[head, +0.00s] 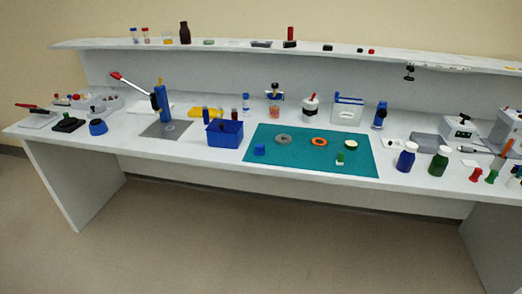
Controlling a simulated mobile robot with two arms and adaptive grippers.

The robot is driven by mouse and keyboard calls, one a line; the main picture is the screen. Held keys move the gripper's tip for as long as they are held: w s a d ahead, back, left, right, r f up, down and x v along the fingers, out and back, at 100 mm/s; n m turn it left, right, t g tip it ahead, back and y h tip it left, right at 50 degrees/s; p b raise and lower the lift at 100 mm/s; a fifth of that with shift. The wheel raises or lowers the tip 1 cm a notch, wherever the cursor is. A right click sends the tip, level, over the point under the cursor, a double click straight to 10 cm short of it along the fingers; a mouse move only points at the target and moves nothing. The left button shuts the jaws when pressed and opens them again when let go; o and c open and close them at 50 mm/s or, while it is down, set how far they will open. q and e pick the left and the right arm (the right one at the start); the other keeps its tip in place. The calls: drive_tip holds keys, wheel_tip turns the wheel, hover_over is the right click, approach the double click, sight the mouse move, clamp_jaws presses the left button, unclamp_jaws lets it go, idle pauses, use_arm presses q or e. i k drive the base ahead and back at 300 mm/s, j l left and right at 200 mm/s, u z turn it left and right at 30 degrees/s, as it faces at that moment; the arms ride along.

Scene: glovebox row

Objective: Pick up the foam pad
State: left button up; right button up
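I cannot tell for sure which thing is the foam pad. A flat grey piece (425,140) lies on the bench right of the teal mat (300,163). A small blue block (259,150) lies near the mat's front left. A thin dark flat piece (261,44) lies on the upper shelf. Each is small in the head view, and its material does not show. Neither of my grippers is in view.
The mat also holds a grey ring (283,139) and an orange ring (319,142). A blue bin (225,133) stands left of it. Floor (260,235) before the bench is clear.

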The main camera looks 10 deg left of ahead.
sight(259, 148)
drive_tip(key=i+l+u, duration=0.15)
drive_tip(key=i, duration=0.25)
drive_tip(key=i+l+u, duration=0.2)
drive_tip(key=i+l, duration=0.1)
drive_tip(key=i, duration=0.1)
